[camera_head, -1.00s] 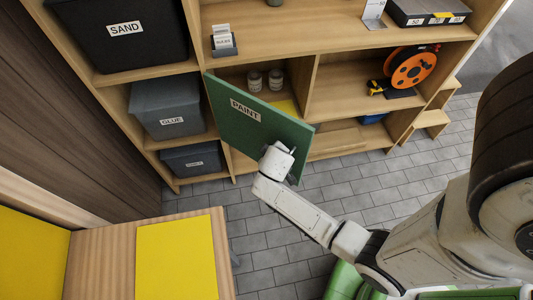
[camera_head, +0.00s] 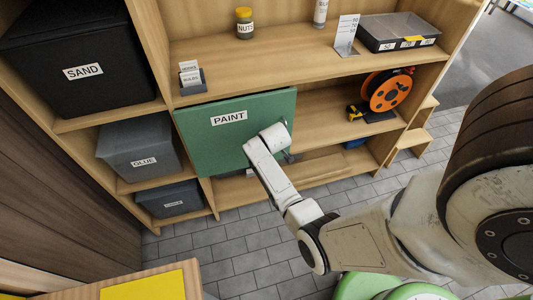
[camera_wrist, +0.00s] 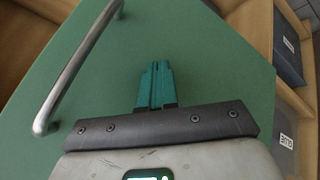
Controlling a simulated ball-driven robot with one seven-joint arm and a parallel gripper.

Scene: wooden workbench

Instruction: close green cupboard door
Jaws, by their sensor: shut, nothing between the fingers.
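The green cupboard door (camera_head: 222,152), labelled PAINT, covers its shelf compartment in the head view. Its right edge appears near the front of the shelf; I cannot tell whether it is flush. In the wrist view the green door (camera_wrist: 205,60) fills most of the picture, with a metal bar handle (camera_wrist: 77,68) at left. My gripper (camera_wrist: 158,66) has its teal fingers together and empty, pointing at the door beside the handle. I cannot tell whether the fingertips touch the door. In the head view my arm's end hides the fingers and the door's lower right part.
Left of the door are grey bins labelled GLUE (camera_head: 139,155) and a smaller bin (camera_head: 169,198) below. An orange cable reel (camera_head: 388,90) sits on the shelf to the right. Tiled floor is free in front.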

